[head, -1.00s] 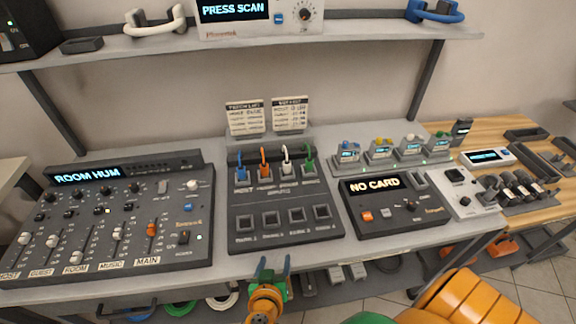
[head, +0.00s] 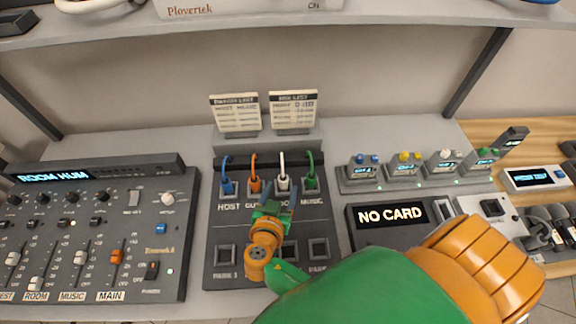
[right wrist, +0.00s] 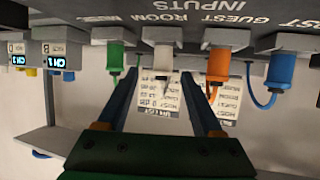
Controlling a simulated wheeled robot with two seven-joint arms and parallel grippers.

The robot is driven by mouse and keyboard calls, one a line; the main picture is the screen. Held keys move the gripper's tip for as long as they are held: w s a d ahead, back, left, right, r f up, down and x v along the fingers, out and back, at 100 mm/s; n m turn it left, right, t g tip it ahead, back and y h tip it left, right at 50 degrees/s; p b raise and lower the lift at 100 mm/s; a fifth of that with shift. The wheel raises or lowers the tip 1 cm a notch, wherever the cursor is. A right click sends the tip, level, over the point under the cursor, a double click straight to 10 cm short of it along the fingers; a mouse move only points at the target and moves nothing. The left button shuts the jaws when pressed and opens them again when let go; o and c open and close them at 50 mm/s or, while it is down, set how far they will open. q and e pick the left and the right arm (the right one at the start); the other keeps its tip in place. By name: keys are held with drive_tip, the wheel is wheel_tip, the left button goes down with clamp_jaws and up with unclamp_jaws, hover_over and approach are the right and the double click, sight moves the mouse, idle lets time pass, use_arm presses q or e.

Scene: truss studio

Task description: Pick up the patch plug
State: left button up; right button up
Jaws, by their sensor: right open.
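Several patch plugs stand in the input row of the dark patch panel (head: 236,260): blue (head: 227,186), orange (head: 254,184), white (head: 283,183) and green (head: 311,184), each with a cable of its own colour. My right gripper (head: 278,198) is open over the panel, close in front of the white plug. In the right wrist view, the open fingers (right wrist: 162,95) point toward the white plug (right wrist: 162,58), which shows between them. The green plug (right wrist: 116,60) and orange plug (right wrist: 219,64) lie outside the fingers, to either side. My left gripper is not in view.
A mixing console (head: 90,230) lies left of the panel, and a unit reading NO CARD (head: 390,215) lies right. Two list cards (head: 235,115) stand behind the plugs. A shelf (head: 370,22) runs above. Square sockets (head: 318,249) line the panel's front.

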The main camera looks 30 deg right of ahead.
sight(282, 183)
drive_tip(key=shift+w+d+f, duration=0.1)
drive_tip(key=shift+w+d, duration=0.1)
drive_tip(key=shift+s+a, duration=0.25)
drive_tip(key=shift+w+d, duration=0.1)
drive_tip(key=shift+w, duration=0.15)
drive_tip(key=b+x, duration=0.1)
drive_tip(key=x, duration=0.4)
drive_tip(key=shift+s+a+r, duration=0.15)
drive_tip(key=shift+a+r, duration=0.05)
drive_tip(key=shift+r, duration=0.1)
drive_tip(key=c, duration=0.6)
clamp_jaws()
